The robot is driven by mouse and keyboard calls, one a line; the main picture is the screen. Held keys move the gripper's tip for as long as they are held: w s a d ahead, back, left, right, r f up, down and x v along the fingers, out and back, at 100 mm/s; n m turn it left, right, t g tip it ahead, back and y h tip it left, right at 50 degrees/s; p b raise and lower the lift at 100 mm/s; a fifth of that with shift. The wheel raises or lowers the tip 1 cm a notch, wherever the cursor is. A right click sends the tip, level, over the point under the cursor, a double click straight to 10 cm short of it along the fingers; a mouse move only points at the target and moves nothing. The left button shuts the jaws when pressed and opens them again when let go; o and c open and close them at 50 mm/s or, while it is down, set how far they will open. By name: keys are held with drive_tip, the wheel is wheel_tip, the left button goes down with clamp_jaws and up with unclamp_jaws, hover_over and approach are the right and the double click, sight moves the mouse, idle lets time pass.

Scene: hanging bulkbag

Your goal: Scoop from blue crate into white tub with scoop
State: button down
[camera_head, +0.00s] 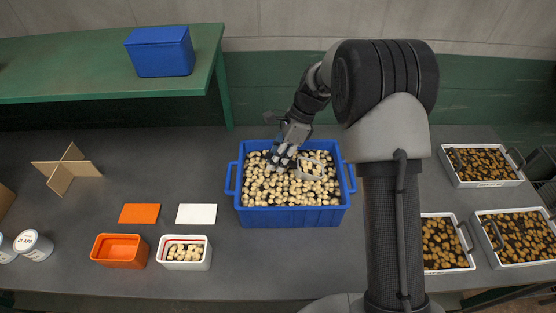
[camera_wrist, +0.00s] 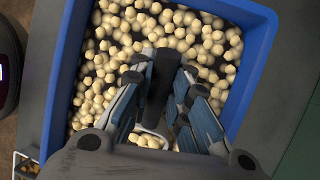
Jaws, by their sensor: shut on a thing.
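The blue crate (camera_head: 290,215) stands on the grey counter, filled with many pale round pieces. My gripper (camera_head: 283,157) is inside the crate's opening, toward its back left, low over the pieces. It is shut on the dark handle (camera_wrist: 163,80) of the scoop. The scoop's pale bowl (camera_head: 311,164) lies among the pieces to the right of the gripper; in the wrist view only part of it shows, between the fingers. How deep the bowl sits is unclear. The white tub (camera_head: 184,265) is at the front left of the crate and holds some pale pieces.
An orange tub (camera_head: 120,251) stands left of the white tub. An orange card (camera_head: 139,213) and a white card (camera_head: 196,214) lie behind them. White trays of brown pieces (camera_head: 480,165) are at the right. A blue box (camera_head: 160,52) sits on a green shelf (camera_head: 100,88).

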sight(270, 155)
drive_tip(key=shift+a+r+p, duration=0.1)
drive_tip(key=shift+r+p, duration=0.45)
drive_tip(key=shift+r, duration=0.3)
drive_tip(key=shift+a+r+h+p, duration=0.15)
drive_tip(key=shift+h+p, duration=0.15)
drive_tip(key=shift+p, duration=0.15)
drive_tip(key=shift+a+r+h+p, duration=0.35)
drive_tip(key=shift+r+h+p, duration=0.35)
drive_tip(key=shift+p, duration=0.95)
drive_tip(key=shift+a+r+h+p, duration=0.3)
drive_tip(key=shift+h+p, duration=0.2)
drive_tip(key=shift+p, duration=0.55)
drive_tip(key=shift+a+r+h+p, duration=0.3)
drive_tip(key=shift+r+h+p, duration=0.15)
drive_tip(key=shift+p, duration=0.35)
drive_tip(key=shift+a+r+h+p, duration=0.25)
drive_tip(key=shift+r+h+p, duration=0.1)
drive_tip(key=shift+r+p, duration=0.3)
drive_tip(key=shift+f, duration=0.1)
